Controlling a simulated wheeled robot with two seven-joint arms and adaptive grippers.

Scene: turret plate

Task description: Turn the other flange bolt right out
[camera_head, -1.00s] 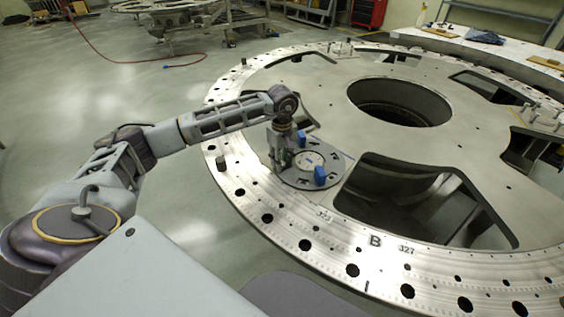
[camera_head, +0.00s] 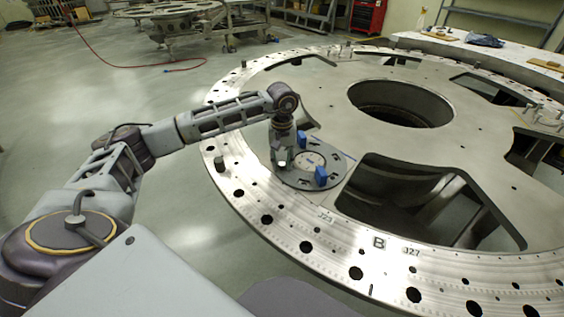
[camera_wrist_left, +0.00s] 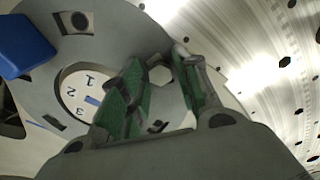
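The round grey flange (camera_head: 298,182) lies on the silvery turret plate (camera_head: 330,236), with two blue blocks (camera_head: 320,176) on it. My left gripper (camera_head: 283,164) points down over the flange's left edge. In the left wrist view its green-padded fingers (camera_wrist_left: 162,92) stand apart. A pale hexagonal shape (camera_wrist_left: 159,75), seemingly a bolt head or its seat, shows between them on the flange (camera_wrist_left: 110,38); I cannot tell whether the fingers touch it. A numbered dial (camera_wrist_left: 76,88) is beside it, partly behind a finger. My right gripper is out of view.
A short grey post (camera_head: 219,164) stands on the plate's left rim. A large opening (camera_head: 400,198) lies right of the flange. A blue block (camera_wrist_left: 22,45) shows close in the left wrist view. A bench (camera_head: 470,55) stands at the back right.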

